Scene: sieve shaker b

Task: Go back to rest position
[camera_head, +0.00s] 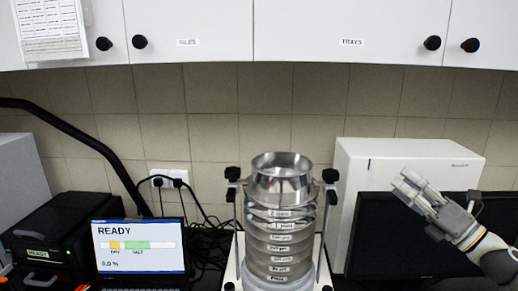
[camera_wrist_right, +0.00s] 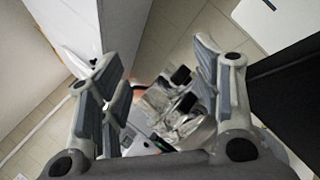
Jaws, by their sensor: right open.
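My right gripper (camera_head: 420,193) is raised in front of the white cabinet-like box at the right of the head view, with its arm coming in from the lower right. In the right wrist view my right gripper (camera_wrist_right: 160,90) has its two fingers wide apart, with nothing between them. The sieve stack (camera_head: 280,232) stands upright in the middle of the head view, to the left of the gripper and apart from it. My left gripper is in neither view.
A white box (camera_head: 400,155) and a dark panel (camera_head: 380,235) stand at the right. A laptop (camera_head: 140,252) reading READY and a black device (camera_head: 50,240) are at the left. Wall cupboards (camera_head: 345,22) hang above. Black cables (camera_head: 205,225) lie behind the laptop.

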